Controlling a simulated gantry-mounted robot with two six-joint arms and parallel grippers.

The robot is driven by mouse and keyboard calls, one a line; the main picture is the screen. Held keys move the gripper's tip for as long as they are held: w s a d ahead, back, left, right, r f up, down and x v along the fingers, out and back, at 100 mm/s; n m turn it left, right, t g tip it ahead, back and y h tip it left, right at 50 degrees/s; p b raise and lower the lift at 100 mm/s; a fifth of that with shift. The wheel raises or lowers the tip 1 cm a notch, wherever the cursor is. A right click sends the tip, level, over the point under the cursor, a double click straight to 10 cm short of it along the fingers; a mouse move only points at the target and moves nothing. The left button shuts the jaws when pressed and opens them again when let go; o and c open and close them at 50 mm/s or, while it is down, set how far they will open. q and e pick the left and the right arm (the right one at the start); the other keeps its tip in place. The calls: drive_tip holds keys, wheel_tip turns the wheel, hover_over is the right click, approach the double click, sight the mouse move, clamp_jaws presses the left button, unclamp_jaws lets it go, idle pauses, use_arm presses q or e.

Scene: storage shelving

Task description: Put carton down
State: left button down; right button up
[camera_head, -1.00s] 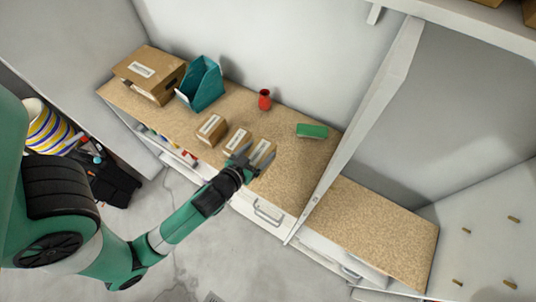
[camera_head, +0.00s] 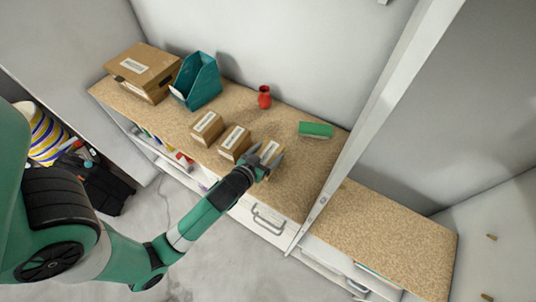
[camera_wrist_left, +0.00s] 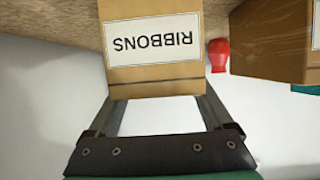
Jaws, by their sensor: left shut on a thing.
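My left gripper (camera_head: 268,160) is at the front edge of the cork-topped counter (camera_head: 292,190). It is shut on a small brown carton (camera_head: 269,150) with a white label. In the left wrist view this carton (camera_wrist_left: 152,75) reads "RIBBONS" upside down and sits between the two fingers (camera_wrist_left: 155,115). I cannot tell whether its underside touches the counter. Two similar cartons stand to its left, the nearer one (camera_head: 235,140) and the farther one (camera_head: 207,127). My right gripper is not in view.
A teal file holder (camera_head: 200,84) and a large cardboard box (camera_head: 142,72) are at the left end. Cork is clear right of the held carton.

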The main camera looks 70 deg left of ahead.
use_arm(q)
drive_tip(key=shift+f, duration=0.1)
unclamp_jaws()
drive_tip(key=shift+s+d+r, duration=0.15)
drive_tip(key=shift+r, duration=0.1)
drive_tip(key=v, duration=1.1)
drive_tip(key=shift+s+d+b, duration=0.2)
drive_tip(key=shift+b, duration=0.25)
